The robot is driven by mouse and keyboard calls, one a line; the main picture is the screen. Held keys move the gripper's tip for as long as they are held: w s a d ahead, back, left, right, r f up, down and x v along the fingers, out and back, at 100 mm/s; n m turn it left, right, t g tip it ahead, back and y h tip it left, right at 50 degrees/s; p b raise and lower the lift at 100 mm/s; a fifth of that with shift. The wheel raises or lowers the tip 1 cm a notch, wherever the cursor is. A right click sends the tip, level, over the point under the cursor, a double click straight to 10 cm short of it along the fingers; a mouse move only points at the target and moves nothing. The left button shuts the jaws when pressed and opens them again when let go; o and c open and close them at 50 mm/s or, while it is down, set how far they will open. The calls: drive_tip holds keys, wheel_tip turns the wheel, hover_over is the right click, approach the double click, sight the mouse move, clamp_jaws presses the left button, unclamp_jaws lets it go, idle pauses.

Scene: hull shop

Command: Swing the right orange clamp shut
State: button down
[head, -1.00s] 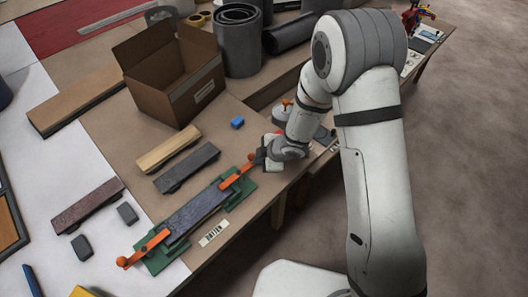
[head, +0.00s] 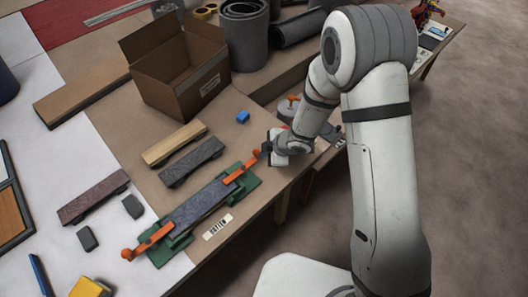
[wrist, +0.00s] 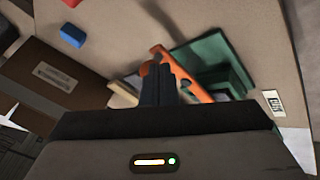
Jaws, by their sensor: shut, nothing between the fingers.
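The right orange clamp (head: 242,167) is a flat bar with a round knob at its outer end. It sits on the right end of a green fixture (head: 243,190) and points lengthwise outward, its inner end by the dark grey batten (head: 202,201). A matching left orange clamp (head: 149,240) is at the other end. My gripper (head: 266,149) is shut and empty at the right clamp's knob end. In the wrist view, the closed fingers (wrist: 160,72) are right beside the orange clamp (wrist: 183,72) and partly cover its knob; I cannot tell whether they touch.
A blue block (head: 243,117) and an open cardboard box (head: 185,85) stand behind the fixture. Two loose bars, one tan (head: 174,143) and one dark grey (head: 191,162), lie beside it. A white label (head: 217,227) lies in front, near the table edge.

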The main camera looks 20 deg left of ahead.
drive_tip(key=d+f+p+v, duration=0.1)
drive_tip(key=d+p+v, duration=0.1)
drive_tip(key=v, duration=1)
drive_tip(key=shift+w+d, duration=0.1)
drive_tip(key=shift+d, duration=0.05)
